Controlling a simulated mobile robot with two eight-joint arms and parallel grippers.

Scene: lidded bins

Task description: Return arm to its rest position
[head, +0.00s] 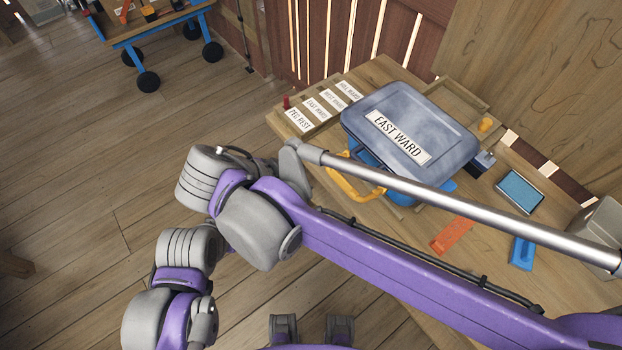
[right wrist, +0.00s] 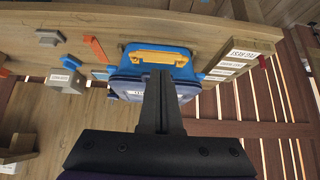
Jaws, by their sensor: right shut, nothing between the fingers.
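My right gripper (right wrist: 160,75) shows in the right wrist view, with its dark fingers together and nothing between them. Beyond its fingertips is the blue bin (right wrist: 178,70) with a yellow handle (right wrist: 150,56). In the head view my purple and grey arm (head: 390,262) crosses the picture from lower right to the middle, in front of the bench. Its gripper does not show there. The bin's lid (head: 450,142), labelled EAST WARD, lies on the bin on the wooden bench. The yellow handle (head: 342,184) is partly hidden behind my arm.
The bench (head: 400,70) also bears a labelled strip (head: 322,104), a red peg (head: 286,102), a yellow knob (head: 486,124), a blue-faced slab (head: 520,192), an orange piece (head: 452,235) and a blue piece (head: 522,253). A wheeled cart (head: 150,32) stands far left. Open floor lies between.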

